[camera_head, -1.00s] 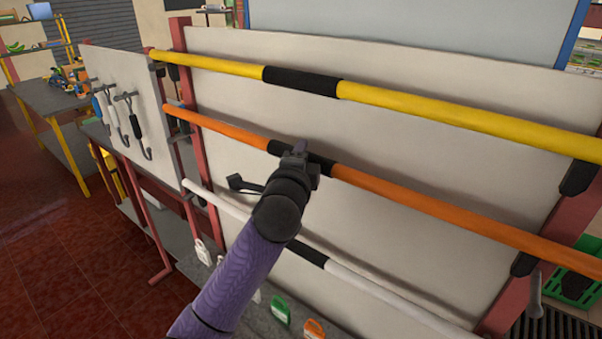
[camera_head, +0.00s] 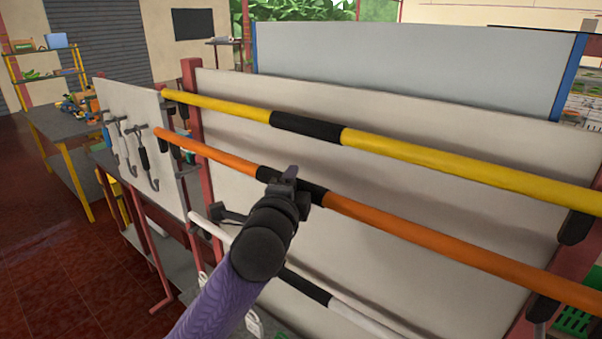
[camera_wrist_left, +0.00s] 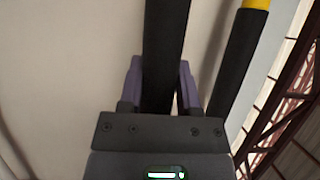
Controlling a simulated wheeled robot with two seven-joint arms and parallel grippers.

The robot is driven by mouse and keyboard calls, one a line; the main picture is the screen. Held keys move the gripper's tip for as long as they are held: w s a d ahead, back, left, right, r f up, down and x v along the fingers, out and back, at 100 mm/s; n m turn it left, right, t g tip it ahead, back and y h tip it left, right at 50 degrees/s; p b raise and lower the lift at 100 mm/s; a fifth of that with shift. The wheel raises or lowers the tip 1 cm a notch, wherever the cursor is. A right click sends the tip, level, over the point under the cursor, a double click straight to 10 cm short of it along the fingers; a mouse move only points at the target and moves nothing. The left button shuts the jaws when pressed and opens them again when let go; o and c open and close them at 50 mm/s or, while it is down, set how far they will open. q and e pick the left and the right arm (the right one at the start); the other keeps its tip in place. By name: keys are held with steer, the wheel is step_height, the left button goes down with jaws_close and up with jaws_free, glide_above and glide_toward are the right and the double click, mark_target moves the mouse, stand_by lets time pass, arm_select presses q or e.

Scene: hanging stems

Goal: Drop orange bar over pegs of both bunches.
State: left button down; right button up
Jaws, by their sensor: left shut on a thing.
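The orange bar (camera_head: 420,235) slants across the head view in front of the pale panel, with a black grip in its middle. My left gripper (camera_head: 287,182) is shut on that black grip. In the left wrist view, the black grip (camera_wrist_left: 165,50) runs between the purple fingers. The bar's left end is in front of the tool panel, apart from the red post. A black peg (camera_head: 543,308) shows just below the bar at the right; I cannot tell whether they touch. Another black peg (camera_head: 577,226) is under the yellow bar's right part. My right gripper is not in view.
The yellow bar (camera_head: 440,160) runs above and behind the orange one, close beside it in the wrist view (camera_wrist_left: 253,4). A white bar (camera_head: 360,318) lies lower. Hooked tools hang on a small panel (camera_head: 150,110) at the left. Red floor is open at lower left.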

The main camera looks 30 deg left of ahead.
arm_select(q)
steer(key=s+p, duration=0.1)
steer(key=s, duration=0.6)
steer(key=shift+a, duration=0.25)
